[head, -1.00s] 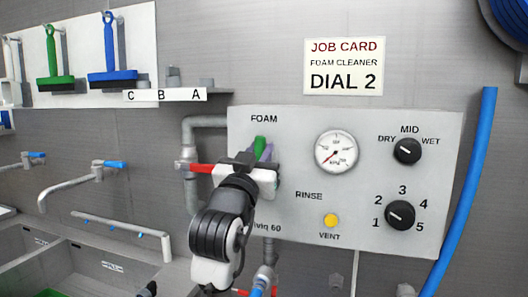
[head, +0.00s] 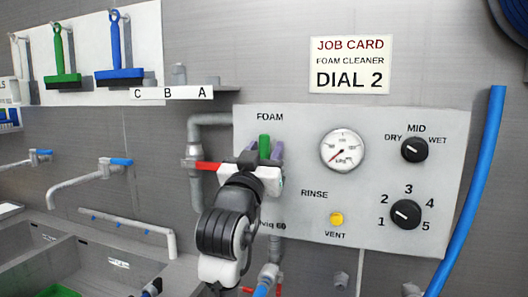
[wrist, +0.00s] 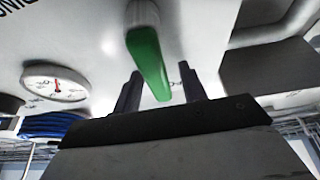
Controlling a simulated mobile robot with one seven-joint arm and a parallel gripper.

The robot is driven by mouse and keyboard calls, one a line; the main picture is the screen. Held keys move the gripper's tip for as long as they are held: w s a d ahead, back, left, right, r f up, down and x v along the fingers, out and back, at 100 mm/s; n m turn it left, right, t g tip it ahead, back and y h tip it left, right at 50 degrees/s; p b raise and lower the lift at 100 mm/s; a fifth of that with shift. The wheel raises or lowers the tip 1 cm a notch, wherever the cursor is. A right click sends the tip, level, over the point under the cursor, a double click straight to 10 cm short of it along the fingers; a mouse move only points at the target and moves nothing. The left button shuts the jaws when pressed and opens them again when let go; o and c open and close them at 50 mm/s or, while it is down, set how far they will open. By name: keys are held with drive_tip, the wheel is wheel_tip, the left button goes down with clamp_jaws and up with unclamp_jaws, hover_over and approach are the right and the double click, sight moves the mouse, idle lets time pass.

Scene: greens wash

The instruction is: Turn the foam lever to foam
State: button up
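The green foam lever (head: 264,147) is on the grey panel (head: 365,225), below the word FOAM and above RINSE. It looks about upright in the head view, its lower part hidden by my gripper. In the wrist view the green lever (wrist: 149,58) reaches out from its pale mount, its free end between my two dark fingers. My gripper (wrist: 160,88) is open around the lever, with gaps showing on both sides. In the head view my gripper (head: 264,152) is in front of the lever's base.
The panel also carries a gauge (head: 343,150), a DRY-MID-WET knob (head: 415,150), a numbered dial (head: 406,214) and a yellow VENT button (head: 336,219). A red-handled valve (head: 207,167) on the pipe is close left of my gripper. A blue hose (head: 475,190) hangs at right.

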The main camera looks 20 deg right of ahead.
drive_tip(key=b+v, duration=0.4)
drive_tip(key=v, duration=0.9)
drive_tip(key=shift+s+a, duration=0.2)
drive_tip(key=shift+s, duration=0.1)
drive_tip(key=shift+f, duration=0.15)
